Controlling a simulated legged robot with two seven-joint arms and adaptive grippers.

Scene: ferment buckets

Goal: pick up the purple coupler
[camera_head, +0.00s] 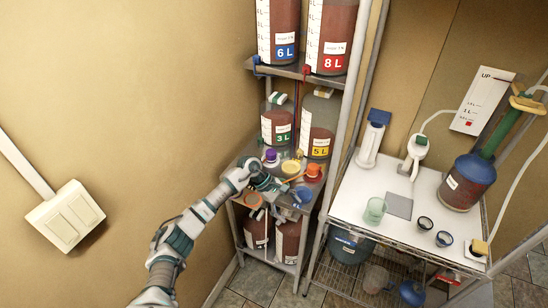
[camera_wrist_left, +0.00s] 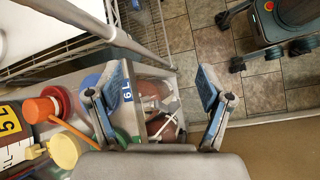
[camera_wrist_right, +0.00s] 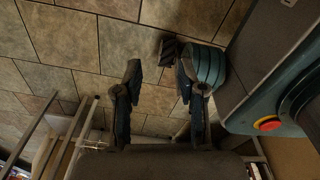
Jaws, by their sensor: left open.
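The purple coupler (camera_head: 271,155) sits on the middle shelf of the metal rack, toward its back left, in front of the 3 L bottle. I do not see it in either wrist view. My left gripper (camera_head: 272,184) is over the same shelf, in front of the purple coupler and apart from it. In the left wrist view the left gripper (camera_wrist_left: 164,88) is open with nothing between its fingers. My right gripper (camera_wrist_right: 157,78) is open and empty over the tiled floor and is not in the head view.
A yellow coupler (camera_head: 291,167) and an orange coupler (camera_head: 313,170) stand close by on the shelf (camera_head: 284,211). Bottles marked 3 L (camera_head: 279,125) and 5 L (camera_head: 318,140) stand behind. A white table (camera_head: 350,205) is at the right.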

